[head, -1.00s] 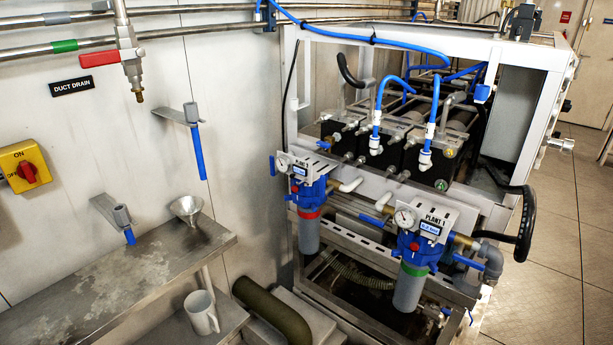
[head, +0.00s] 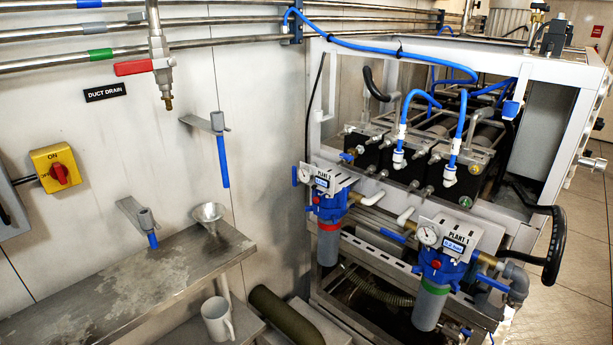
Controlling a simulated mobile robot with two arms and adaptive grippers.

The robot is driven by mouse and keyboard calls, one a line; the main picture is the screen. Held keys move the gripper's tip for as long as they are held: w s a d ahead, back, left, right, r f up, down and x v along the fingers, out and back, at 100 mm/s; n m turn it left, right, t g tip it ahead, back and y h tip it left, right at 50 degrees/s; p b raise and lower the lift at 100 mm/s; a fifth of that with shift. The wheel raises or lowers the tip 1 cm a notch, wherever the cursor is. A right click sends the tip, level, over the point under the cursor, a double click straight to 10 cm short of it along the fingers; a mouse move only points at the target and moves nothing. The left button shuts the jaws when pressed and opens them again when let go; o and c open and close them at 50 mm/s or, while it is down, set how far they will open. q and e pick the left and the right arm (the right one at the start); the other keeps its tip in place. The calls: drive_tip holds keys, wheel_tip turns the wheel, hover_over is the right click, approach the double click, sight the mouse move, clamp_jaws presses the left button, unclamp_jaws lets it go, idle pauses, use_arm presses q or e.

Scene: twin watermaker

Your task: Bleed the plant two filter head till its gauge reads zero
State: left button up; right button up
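The plant two filter head (head: 327,207) is the left of two blue filter heads on the frame's front. It has a red button on its front, a red band below it and a grey bowl (head: 328,246). Its label plate (head: 328,177) seems to read PLANT 2 and carries a small blue display, too small to read. Its round white gauge (head: 304,174) sits at the plate's left; I cannot read the needle. Neither of my grippers is in view.
The plant one filter (head: 443,265), with a green band, stands to the right. A steel shelf (head: 120,290) holds a funnel (head: 208,216) at the left; a white mug (head: 217,320) stands lower. A thick dark hose (head: 285,315) lies near the frame's foot.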

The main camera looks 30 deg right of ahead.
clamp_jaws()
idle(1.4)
